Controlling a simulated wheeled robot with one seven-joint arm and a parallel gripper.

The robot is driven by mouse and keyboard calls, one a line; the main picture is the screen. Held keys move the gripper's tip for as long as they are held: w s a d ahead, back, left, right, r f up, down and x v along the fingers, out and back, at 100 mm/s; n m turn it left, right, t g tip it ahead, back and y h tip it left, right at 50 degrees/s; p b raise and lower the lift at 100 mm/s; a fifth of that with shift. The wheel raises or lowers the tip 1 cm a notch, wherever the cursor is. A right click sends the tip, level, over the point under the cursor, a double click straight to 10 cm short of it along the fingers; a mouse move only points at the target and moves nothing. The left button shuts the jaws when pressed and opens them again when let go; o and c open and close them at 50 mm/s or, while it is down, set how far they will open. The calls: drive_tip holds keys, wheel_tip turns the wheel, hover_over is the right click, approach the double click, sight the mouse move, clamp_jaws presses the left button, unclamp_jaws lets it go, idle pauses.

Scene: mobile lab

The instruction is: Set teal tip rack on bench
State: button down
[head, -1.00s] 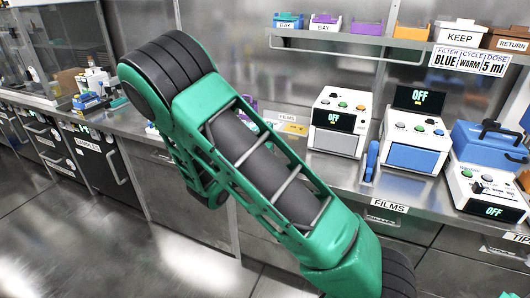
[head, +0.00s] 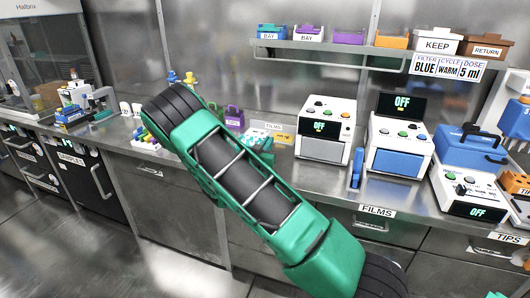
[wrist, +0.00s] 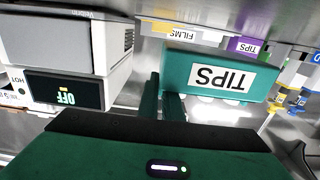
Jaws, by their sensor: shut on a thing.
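The teal tip rack (wrist: 216,76) has a white TIPS label that reads upside down in the wrist view. My gripper (wrist: 164,98) is shut on it near the rack's left end in that view. In the head view a teal piece that looks like the rack (head: 258,143) shows just behind my arm, over the bench. My gripper itself is hidden there by the arm. The steel bench (head: 345,193) runs along the wall. I cannot tell whether the rack touches the bench.
A purple TIPS rack (head: 234,117) and a FILMS box (head: 272,131) stand close behind the teal rack. A white OFF device (head: 325,128) stands to the right. Small coloured bottles (head: 181,79) stand to the left. A shelf (head: 330,46) runs above.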

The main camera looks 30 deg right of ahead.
drive_tip(key=shift+f, duration=1.65)
drive_tip(key=c, duration=1.9)
unclamp_jaws()
drive_tip(key=shift+f, duration=0.15)
drive_tip(key=shift+c, duration=0.2)
